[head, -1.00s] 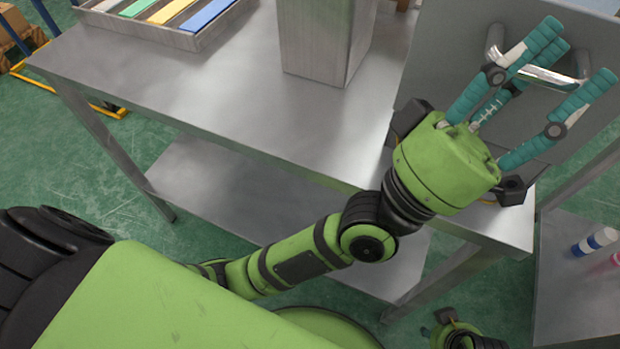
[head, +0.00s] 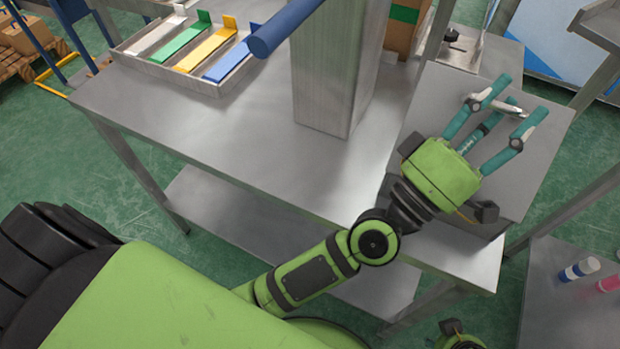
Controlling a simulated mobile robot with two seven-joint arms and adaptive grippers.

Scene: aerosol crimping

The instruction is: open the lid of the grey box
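The grey box (head: 545,153) sits at the right end of the metal table, and its flat lid (head: 440,98) looks shut. A shiny metal bar handle (head: 512,108) is on the lid, partly covered by my fingers. My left gripper (head: 510,114) reaches over the box from the front left. Its teal fingers are spread and lie around the handle; I cannot tell whether they touch it. Part of what looks like my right gripper (head: 460,334) shows at the bottom edge. Its fingers are hidden.
A tall metal block (head: 325,85) stands left of the box. A tray (head: 150,69) with coloured strips is at the back left. A lower side table (head: 560,310) at the right holds a blue-and-white cylinder (head: 579,269) and a pink one (head: 608,284). The table's front middle is clear.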

